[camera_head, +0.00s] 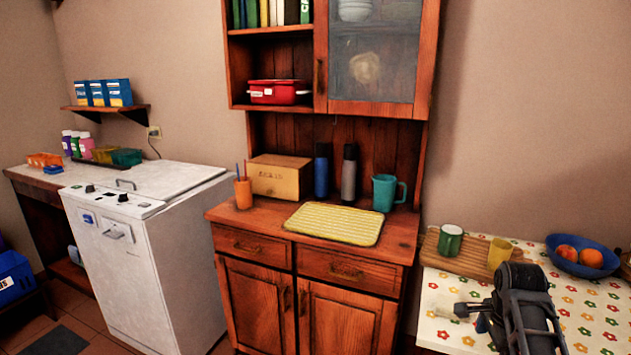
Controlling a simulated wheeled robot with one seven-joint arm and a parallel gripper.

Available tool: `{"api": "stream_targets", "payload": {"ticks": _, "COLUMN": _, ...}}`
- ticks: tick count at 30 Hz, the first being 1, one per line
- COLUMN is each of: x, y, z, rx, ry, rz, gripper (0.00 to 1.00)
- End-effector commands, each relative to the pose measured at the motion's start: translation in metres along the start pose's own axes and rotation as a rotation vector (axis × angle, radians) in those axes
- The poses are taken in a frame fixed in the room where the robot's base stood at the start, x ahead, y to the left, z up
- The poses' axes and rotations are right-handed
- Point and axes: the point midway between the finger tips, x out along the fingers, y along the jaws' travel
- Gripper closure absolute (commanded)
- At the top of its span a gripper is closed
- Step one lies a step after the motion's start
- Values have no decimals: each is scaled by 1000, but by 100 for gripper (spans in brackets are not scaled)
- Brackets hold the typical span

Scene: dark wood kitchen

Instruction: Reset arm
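My arm, dark and jointed, rises at the lower right in the head view, in front of the flowered table. My gripper (463,311) is at its left end and points left over the table's near left part. It is small and seen from the side, so I cannot tell whether its fingers are open or shut. A pale patch shows around the fingertips. I cannot tell whether it is a thing or part of the cloth.
The flowered table (587,312) bears a wooden board (462,264) with a green mug (450,240) and a yellow cup (499,253), and a blue fruit bowl (583,262). The wooden cabinet (262,290) stands left of the table, with a yellow mat (335,223) and teal jug (385,193).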

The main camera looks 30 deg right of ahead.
Motion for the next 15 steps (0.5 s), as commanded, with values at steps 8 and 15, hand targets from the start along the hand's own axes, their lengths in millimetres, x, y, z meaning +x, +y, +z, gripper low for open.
{"api": "stream_targets", "payload": {"ticks": 8, "x": 46, "y": 73, "z": 60, "rx": -360, "ry": 59, "rz": -179, "gripper": 10}}
{"api": "stream_targets", "payload": {"ticks": 15, "x": 51, "y": 144, "z": 106, "rx": -693, "ry": 119, "rz": -362, "gripper": 10}}
